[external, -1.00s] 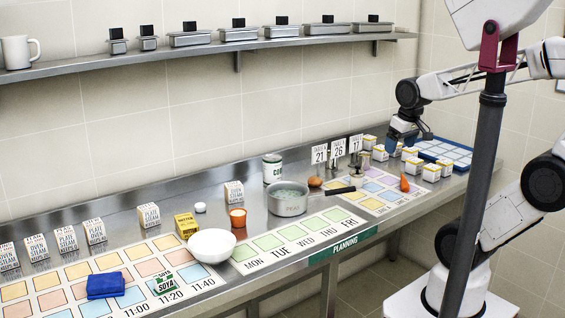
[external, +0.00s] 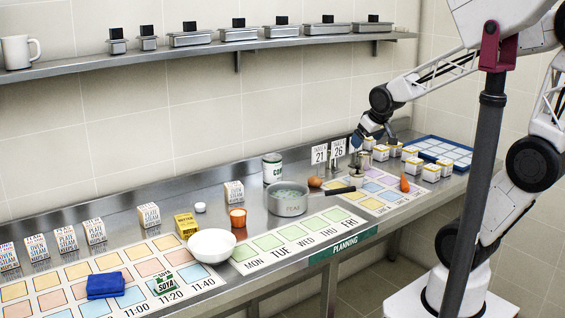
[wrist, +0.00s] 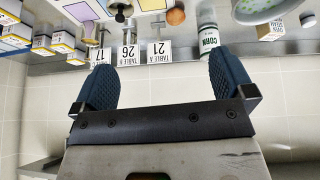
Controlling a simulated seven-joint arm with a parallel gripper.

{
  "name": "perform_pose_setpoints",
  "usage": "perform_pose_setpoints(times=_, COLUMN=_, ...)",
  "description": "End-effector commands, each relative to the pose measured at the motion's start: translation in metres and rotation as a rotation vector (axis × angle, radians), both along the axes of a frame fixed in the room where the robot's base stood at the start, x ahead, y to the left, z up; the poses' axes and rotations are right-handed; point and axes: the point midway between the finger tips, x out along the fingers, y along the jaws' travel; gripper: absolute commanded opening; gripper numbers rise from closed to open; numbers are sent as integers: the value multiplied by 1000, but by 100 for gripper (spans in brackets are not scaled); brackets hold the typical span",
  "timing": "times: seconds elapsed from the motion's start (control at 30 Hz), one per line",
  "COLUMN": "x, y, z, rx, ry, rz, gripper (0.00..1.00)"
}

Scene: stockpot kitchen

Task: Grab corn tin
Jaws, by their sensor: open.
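The corn tin (external: 272,168) is a white can with a green label band, upright at the back of the steel counter behind the pot. It also shows in the wrist view (wrist: 208,38), upside down, beyond the fingertip on the right. My gripper (external: 370,134) is open and empty, above the back of the counter near the table number cards, to the right of the tin and apart from it. In the wrist view both dark blue fingers of my gripper (wrist: 166,82) are spread wide with nothing between them.
Number cards (external: 338,148) stand between my gripper and the tin. Small boxes (external: 432,172) and a blue tray (external: 462,158) are at the right. A shelf (external: 240,50) runs above.

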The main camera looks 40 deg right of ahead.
Motion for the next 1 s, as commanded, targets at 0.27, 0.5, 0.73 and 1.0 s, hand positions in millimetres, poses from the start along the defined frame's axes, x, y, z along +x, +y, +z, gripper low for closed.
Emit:
perform_pose_setpoints(times=0.27, x=80, y=14, z=-21, rx=-7, ry=-150, rz=55, gripper=100)
perform_pose_setpoints(times=0.5, x=143, y=31, z=-41, rx=7, ry=-284, rz=112, gripper=100)
perform_pose_setpoints(times=0.73, x=196, y=54, z=-66, rx=38, ry=-408, rz=176, gripper=100)
perform_pose_setpoints(times=1.0, x=249, y=84, z=-99, rx=98, ry=-546, rz=256, gripper=100)
